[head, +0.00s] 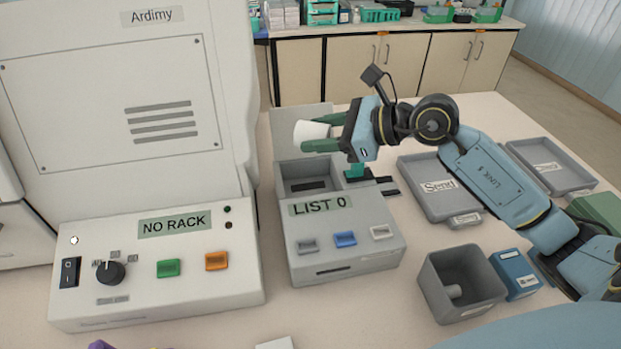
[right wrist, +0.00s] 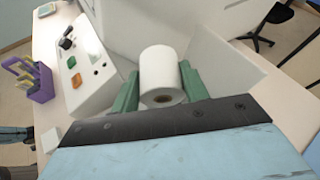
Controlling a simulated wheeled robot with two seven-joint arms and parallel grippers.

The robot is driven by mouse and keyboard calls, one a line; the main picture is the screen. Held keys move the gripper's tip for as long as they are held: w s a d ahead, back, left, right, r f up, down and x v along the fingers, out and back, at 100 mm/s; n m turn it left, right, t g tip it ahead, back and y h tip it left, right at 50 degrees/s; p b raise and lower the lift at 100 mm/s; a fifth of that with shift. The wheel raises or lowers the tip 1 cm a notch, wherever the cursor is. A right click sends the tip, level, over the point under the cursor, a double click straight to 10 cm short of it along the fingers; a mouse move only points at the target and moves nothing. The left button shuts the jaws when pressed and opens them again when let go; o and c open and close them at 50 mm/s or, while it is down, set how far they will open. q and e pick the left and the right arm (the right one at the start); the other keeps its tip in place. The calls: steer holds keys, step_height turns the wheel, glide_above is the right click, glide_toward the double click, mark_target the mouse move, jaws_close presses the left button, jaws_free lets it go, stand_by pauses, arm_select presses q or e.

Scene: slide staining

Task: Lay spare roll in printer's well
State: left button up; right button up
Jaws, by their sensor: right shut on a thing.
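The spare roll (head: 311,133) is white and held between the green fingers of my right gripper (head: 325,138), above the back of the printer. In the right wrist view the roll (right wrist: 161,68) sits between both fingers, with its brown-grey core end facing the camera. The grey printer (head: 345,235) shows "LIST 0" and has three buttons on its front. Its lid (head: 299,118) stands raised behind, partly hidden by the gripper. The printer's well (head: 308,184) is open, with a dark slot inside and no roll visible in it. My left gripper is not in view.
A large white machine (head: 157,255) marked "NO RACK" stands close to the printer's left. On the right are a grey bin (head: 431,293) holding a small cylinder, a blue box (head: 516,273) and a grey tray (head: 413,176). A purple rack (right wrist: 41,83) shows in the right wrist view.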

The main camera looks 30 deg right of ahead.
step_height(320, 180, down, 4)
steer(key=shift+f, duration=0.1)
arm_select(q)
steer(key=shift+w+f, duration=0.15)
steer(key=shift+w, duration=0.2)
arm_select(e)
step_height(320, 180, down, 5)
